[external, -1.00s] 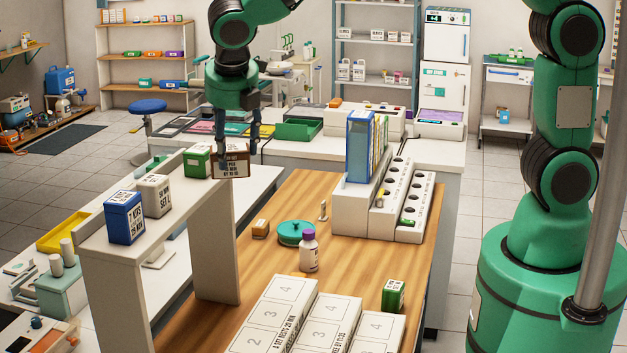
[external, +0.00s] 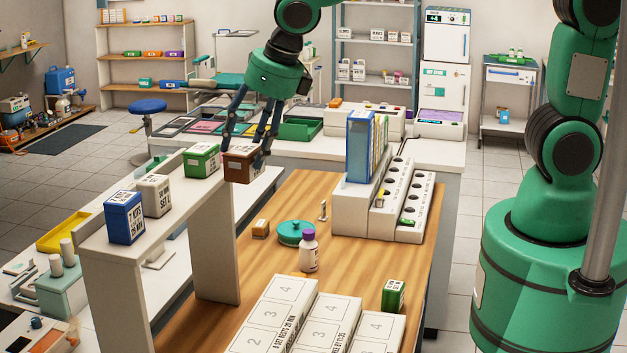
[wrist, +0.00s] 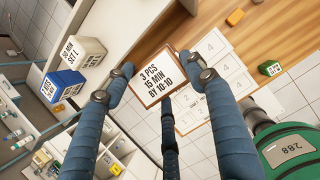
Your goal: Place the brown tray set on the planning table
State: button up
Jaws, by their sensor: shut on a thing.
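The brown tray set (external: 243,165) is a small brown box at the right end of the raised white shelf, slightly turned. In the wrist view its white label (wrist: 157,88) reads "3 PCS 15 MIN BY 10-10". My gripper (external: 252,150) comes down from above with its fingers around the box, shut on it. The wrist view shows the fingers (wrist: 158,75) on either side of the box. I cannot tell whether the box still touches the shelf. The wooden table (external: 290,195), which may be the planning table, lies below and to the right.
Green (external: 202,160), white (external: 154,195) and blue (external: 124,217) boxes stand along the white shelf (external: 180,205). The wooden table holds a teal lidded dish (external: 295,232), a purple-capped bottle (external: 309,251), a green box (external: 393,295), numbered white panels (external: 275,315) and a white rack (external: 410,215).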

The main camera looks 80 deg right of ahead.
jog(key=shift+s+a+r+n, duration=0.2)
jog(key=shift+s+n, duration=0.15)
jog(key=shift+n, duration=0.35)
jog(key=shift+y, duration=0.3)
jog(key=shift+w+p, duration=0.1)
jog(key=shift+p, duration=0.2)
jog(key=p, duration=0.2)
send_over(179, 196)
jog(key=shift+s+d+f, duration=0.1)
jog(key=shift+s+f, duration=0.25)
jog(key=shift+f, duration=0.4)
jog(key=shift+s+b+x, duration=0.1)
jog(key=shift+b+x, duration=0.2)
jog(key=shift+x, duration=0.6)
jog(key=shift+s+b+x, duration=0.15)
jog(key=shift+b+x, duration=0.1)
jog(key=shift+x, duration=0.65)
jog(key=shift+f, duration=0.2)
jog(key=o, duration=1.3)
